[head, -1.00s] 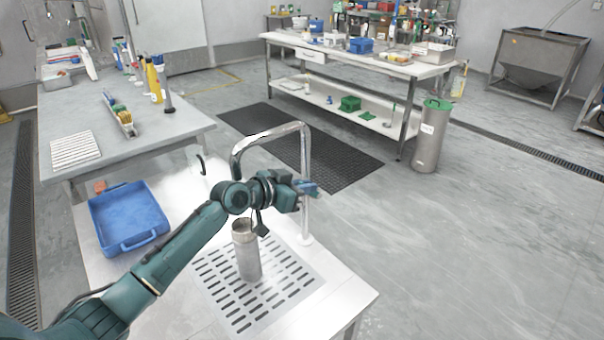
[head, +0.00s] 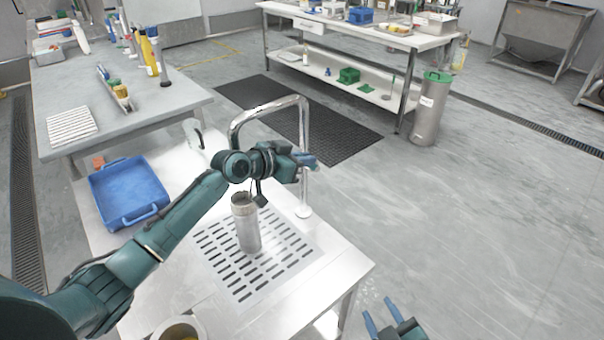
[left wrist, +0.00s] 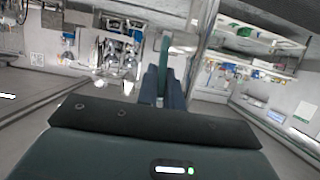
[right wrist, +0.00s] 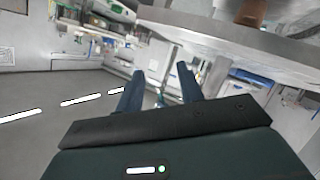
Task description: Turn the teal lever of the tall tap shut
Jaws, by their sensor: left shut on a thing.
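The tall tap (head: 304,130) is a chrome arched pipe standing at the right side of the steel counter. Its teal lever (left wrist: 165,58) shows in the left wrist view between the fingers of my left gripper (left wrist: 163,88). My left gripper (head: 310,161) is shut on the lever beside the tap's upright pipe; the gripper hides most of the lever in the head view. A grey metal cylinder (head: 247,228) stands upright on the drain grate, below the arm. My right gripper (head: 384,316) is low at the bottom edge, off the counter; its fingers (right wrist: 160,88) are apart and empty.
The slotted drain grate (head: 272,283) is in the counter (head: 345,275). A blue tray (head: 128,192) lies at the counter's left. A round metal vessel (head: 180,330) is partly seen at the bottom. The floor right of the counter is clear up to a tall green-lidded bin (head: 428,110).

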